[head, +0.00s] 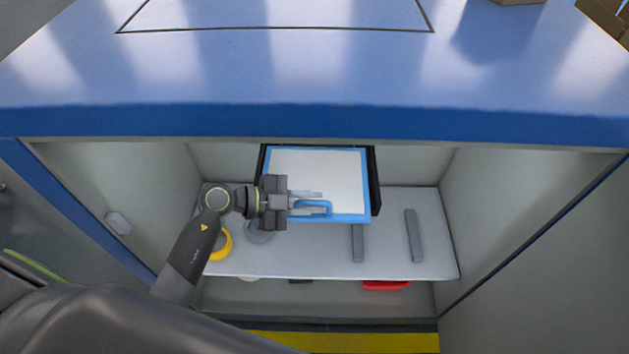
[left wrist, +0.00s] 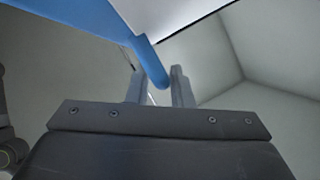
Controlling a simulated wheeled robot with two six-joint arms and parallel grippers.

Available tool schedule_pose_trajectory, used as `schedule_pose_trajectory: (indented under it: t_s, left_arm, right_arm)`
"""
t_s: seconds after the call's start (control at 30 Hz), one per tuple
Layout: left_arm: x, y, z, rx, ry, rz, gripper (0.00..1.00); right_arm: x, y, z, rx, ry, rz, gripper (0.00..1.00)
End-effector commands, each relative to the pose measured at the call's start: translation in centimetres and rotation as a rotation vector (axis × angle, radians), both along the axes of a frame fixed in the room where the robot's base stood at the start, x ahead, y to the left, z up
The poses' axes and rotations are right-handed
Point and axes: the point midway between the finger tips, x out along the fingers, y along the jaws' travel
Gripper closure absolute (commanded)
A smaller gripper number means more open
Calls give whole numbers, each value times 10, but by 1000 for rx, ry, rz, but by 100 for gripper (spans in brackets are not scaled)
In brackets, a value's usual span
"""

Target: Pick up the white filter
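The white filter (head: 317,178) is a flat white panel with a blue frame and a blue loop handle (head: 315,206) at its front edge. It sits in a dark holder inside the cabinet, above the shelf. My left gripper (head: 314,202) comes from the left with its fingers at the handle. In the left wrist view the handle (left wrist: 152,62) reaches between the two fingertips (left wrist: 160,85). The fingers are apart, and firm contact with the handle does not show. My right gripper is not in view.
The grey shelf (head: 300,262) below carries two grey bars (head: 414,236) and a yellow ring (head: 221,244). A red item (head: 386,285) lies lower down. The blue cabinet top (head: 300,75) overhangs the opening, and side walls close in left and right.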

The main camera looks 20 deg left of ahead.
Motion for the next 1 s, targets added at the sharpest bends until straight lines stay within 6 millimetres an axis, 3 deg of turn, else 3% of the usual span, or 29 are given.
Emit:
schedule_pose_trajectory:
  t_s: [0.03, 0.13, 0.63, 1.0]
  left_arm:
    - [0, 0, 0, 0, 0, 0, 87]
    - [0, 0, 0, 0, 0, 0, 100]
    - [0, 0, 6, 0, -2, 0, 100]
    - [0, 0, 75, 2, -7, -2, 100]
  right_arm:
    - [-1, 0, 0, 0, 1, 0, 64]
    - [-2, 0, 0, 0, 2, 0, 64]
    - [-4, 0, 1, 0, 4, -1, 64]
    - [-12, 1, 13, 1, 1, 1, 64]
